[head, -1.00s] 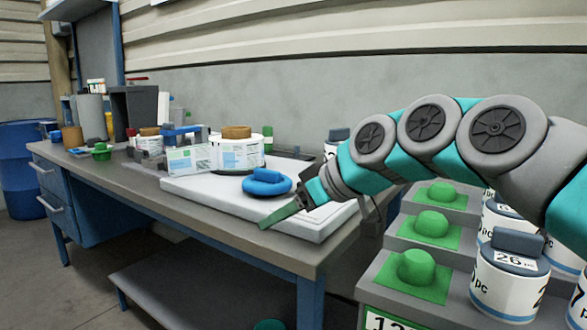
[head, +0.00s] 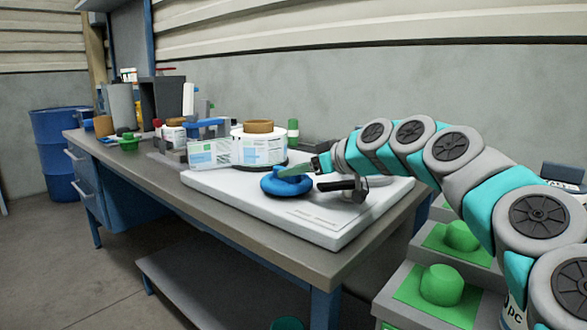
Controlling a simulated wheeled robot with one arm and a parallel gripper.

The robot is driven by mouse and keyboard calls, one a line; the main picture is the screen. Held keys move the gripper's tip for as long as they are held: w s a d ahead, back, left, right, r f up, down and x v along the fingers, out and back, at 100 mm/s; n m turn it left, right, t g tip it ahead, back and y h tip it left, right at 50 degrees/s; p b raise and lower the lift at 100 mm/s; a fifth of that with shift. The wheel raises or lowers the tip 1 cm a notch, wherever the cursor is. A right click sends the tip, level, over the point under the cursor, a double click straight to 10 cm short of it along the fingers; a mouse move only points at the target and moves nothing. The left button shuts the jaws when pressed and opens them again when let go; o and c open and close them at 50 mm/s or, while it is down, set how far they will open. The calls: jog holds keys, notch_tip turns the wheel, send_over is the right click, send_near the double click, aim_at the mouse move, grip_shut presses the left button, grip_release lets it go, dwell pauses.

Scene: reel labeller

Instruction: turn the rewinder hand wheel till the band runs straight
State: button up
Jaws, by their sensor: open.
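The blue hand wheel (head: 281,189) lies on the white base plate (head: 235,199), in front of the white reel (head: 262,149) with its brown core. The label band (head: 212,152) stands out to the left of the reel, with green and blue print. From here I cannot tell whether it runs straight. My gripper (head: 296,171) reaches in from the right and is open. A green finger lies over the top of the wheel; I cannot tell whether it touches. The other finger is not clear to see.
A black bar with a grey knob (head: 351,190) sits on the plate right of the wheel. Bins, a green piece and small items crowd the left end of the bench (head: 222,225). Green-topped steps (head: 425,293) stand at front right. The front of the plate is clear.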

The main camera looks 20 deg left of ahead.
jog(key=shift+w+a+f, duration=0.2)
jog(key=shift+a+f, duration=0.05)
jog(key=shift+a, duration=0.2)
grip_shut()
dwell(0.4)
